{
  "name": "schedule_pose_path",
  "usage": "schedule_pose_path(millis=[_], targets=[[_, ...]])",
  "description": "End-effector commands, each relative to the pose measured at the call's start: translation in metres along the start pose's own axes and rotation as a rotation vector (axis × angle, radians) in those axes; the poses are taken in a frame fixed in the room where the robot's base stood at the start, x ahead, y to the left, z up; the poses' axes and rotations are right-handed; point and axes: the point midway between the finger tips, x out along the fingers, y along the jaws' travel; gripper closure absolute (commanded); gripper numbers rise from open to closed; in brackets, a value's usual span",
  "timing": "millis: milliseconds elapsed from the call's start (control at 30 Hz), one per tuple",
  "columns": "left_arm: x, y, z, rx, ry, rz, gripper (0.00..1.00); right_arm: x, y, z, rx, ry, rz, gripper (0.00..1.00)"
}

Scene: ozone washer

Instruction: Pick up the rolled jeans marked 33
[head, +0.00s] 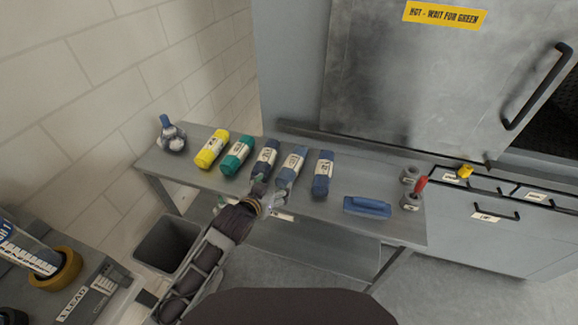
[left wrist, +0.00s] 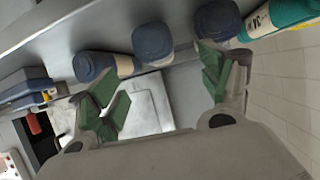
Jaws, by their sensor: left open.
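Rolled jeans lie side by side on a grey metal table: a dark navy roll (head: 265,158), a mid-blue roll (head: 292,165) and another blue roll (head: 322,175), each with a pale label band. The numbers are too small for me to read, so I cannot tell which is 33. My left gripper (head: 271,188) is open and empty at the near ends of the navy and mid-blue rolls. In the left wrist view the mid-blue roll (left wrist: 153,42) shows beyond the gap between the green-padded fingers. My right gripper is not in view.
A yellow roll (head: 212,148) and a teal roll (head: 237,155) lie left of the jeans. A grey bin (head: 168,244) stands below. The table's grey top (head: 350,187) has bare patches.

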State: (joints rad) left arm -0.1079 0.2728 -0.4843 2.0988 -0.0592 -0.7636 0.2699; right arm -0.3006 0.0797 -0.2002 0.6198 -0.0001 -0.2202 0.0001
Motion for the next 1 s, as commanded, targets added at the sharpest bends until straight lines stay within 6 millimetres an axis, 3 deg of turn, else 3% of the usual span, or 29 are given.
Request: schedule_pose_path(millis=[133,600,1000], targets=[[0.001,0.008,-0.017,0.009,0.046,0.020,0.21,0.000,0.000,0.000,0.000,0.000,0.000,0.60],[0.003,0.009,-0.018,0.009,0.050,0.022,0.21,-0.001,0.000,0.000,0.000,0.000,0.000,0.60],[0.034,0.010,-0.020,0.008,0.050,0.022,0.21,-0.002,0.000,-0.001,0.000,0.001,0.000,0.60]])
